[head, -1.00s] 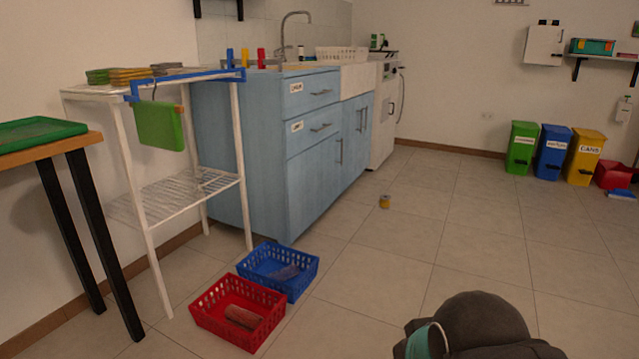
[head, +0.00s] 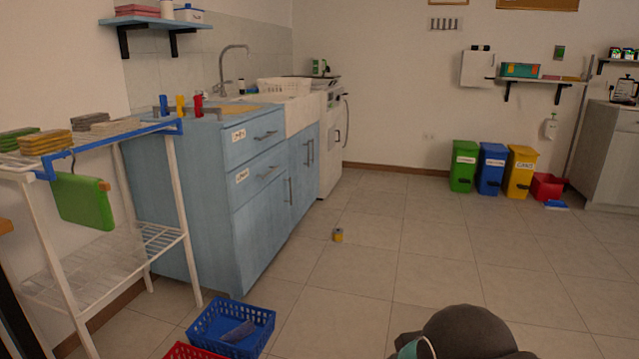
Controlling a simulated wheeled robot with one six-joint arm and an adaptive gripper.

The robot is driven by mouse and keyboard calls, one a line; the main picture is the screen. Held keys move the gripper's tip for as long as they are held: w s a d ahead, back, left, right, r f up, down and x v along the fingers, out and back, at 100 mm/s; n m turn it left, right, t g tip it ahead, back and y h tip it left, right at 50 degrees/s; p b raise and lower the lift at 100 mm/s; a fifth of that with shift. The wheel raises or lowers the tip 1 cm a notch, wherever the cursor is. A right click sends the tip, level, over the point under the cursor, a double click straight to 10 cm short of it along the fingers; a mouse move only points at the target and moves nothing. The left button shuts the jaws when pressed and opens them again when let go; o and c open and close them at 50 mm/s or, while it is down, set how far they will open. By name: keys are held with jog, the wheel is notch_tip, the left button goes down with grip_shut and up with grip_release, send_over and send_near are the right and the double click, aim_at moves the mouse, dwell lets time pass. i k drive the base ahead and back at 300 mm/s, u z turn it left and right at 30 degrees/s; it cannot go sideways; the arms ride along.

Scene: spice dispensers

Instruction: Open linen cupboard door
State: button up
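No door that I can read as marked linen is in view. The blue base cabinet (head: 185,200) stands at the left wall, with two labelled drawers (head: 253,139) whose lettering is too small to read. Below and beside them are blue doors (head: 262,215) with upright bar handles, all shut. A small pale wall cupboard (head: 478,69) hangs on the back wall and looks shut. The fingers of my gripper are out of view. Only a dark rounded part of my arm shows at the bottom edge.
A white rack (head: 182,213) stands left of the cabinet. A blue basket (head: 205,325) and a red basket (head: 178,350) lie on the floor before it. A small yellow can (head: 338,235) lies further on. Green, blue and yellow bins (head: 491,168) stand at the back.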

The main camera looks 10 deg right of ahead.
aim_at(261, 226)
jog(key=z, duration=0.6)
jog(key=i, duration=1.75)
jog(key=u, duration=0.25)
jog(key=i, duration=1.8)
jog(key=u, duration=0.8)
